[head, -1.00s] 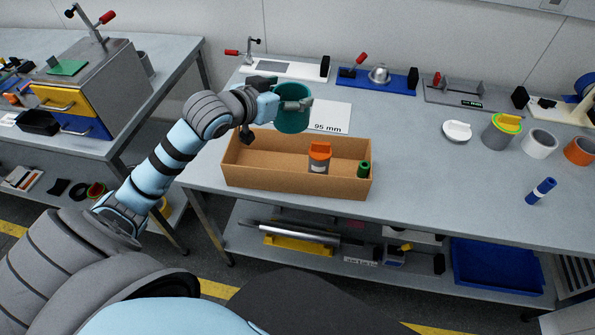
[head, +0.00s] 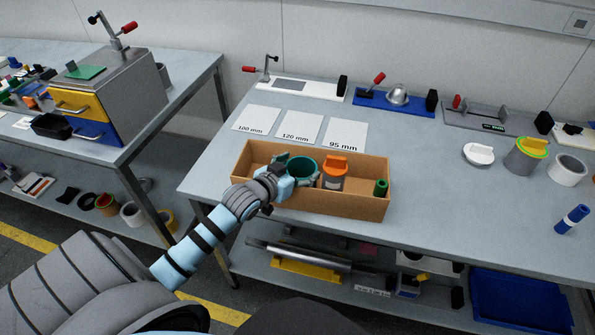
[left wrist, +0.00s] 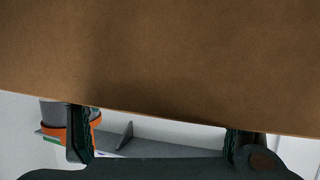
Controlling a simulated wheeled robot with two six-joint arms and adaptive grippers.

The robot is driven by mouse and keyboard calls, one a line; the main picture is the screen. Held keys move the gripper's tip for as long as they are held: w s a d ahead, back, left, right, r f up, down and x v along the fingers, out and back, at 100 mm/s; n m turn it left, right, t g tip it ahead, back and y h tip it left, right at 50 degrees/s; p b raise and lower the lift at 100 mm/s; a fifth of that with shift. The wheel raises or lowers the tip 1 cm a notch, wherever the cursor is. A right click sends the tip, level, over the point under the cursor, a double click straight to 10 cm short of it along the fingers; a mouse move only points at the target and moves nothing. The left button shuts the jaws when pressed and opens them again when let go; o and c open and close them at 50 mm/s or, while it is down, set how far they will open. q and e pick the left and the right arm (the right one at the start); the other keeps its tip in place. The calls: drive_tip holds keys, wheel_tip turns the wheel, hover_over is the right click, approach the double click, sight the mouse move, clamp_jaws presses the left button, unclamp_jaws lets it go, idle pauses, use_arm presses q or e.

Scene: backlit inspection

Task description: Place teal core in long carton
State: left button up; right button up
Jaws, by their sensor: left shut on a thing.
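The long carton (head: 240,163) is an open brown box near the table's front edge. The teal core (head: 303,167) is a hollow cylinder, upright in the carton's middle, left of an orange-capped grey container (head: 335,172). My left gripper (head: 292,174) is shut on the teal core, reaching over the front wall. I cannot tell whether the core touches the carton's floor; its lower part is hidden. In the left wrist view a brown cardboard surface (left wrist: 160,60) fills most of the picture, and the core cannot be made out. My right gripper is not in view.
A small green cylinder (head: 381,187) stands at the carton's right end. Cards marked 100 mm (head: 256,118), 120 mm (head: 299,127) and 95 mm (head: 346,134) lie behind the carton. Fixtures line the back.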

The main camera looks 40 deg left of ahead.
use_arm(q)
drive_tip(key=o, duration=0.9)
drive_tip(key=shift+o, duration=0.2)
drive_tip(key=p+v, duration=0.4)
drive_tip(key=v, duration=0.8)
